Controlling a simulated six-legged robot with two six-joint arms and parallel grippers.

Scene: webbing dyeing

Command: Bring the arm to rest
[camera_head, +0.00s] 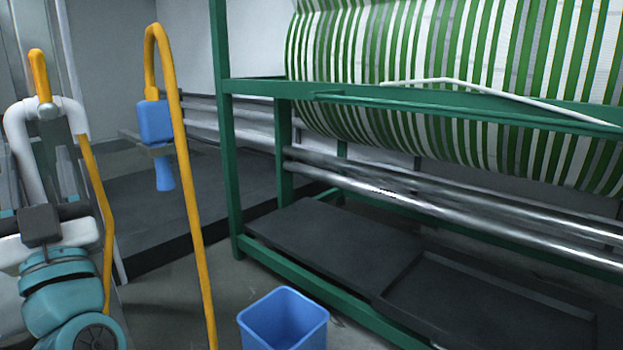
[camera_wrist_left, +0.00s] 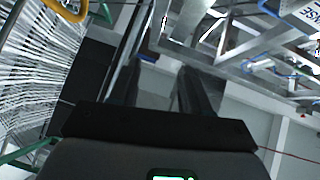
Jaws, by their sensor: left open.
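My left gripper (camera_wrist_left: 158,80) shows best in the left wrist view. Its two dark fingers stand apart with nothing between them, and its black body with a small green light fills the bottom of that view. In the head view a dark part shows at the far left among white and teal parts, but I cannot tell its fingers there. My right gripper is in neither view.
A green frame (camera_head: 228,150) carries green-and-white striped webbing (camera_head: 430,60) above metal rollers (camera_head: 450,205). A yellow bent pipe (camera_head: 190,190) with a blue box (camera_head: 156,121) stands left of it. A blue bin (camera_head: 284,322) is on the floor. Pale strands (camera_wrist_left: 35,80) fill the wrist view's left.

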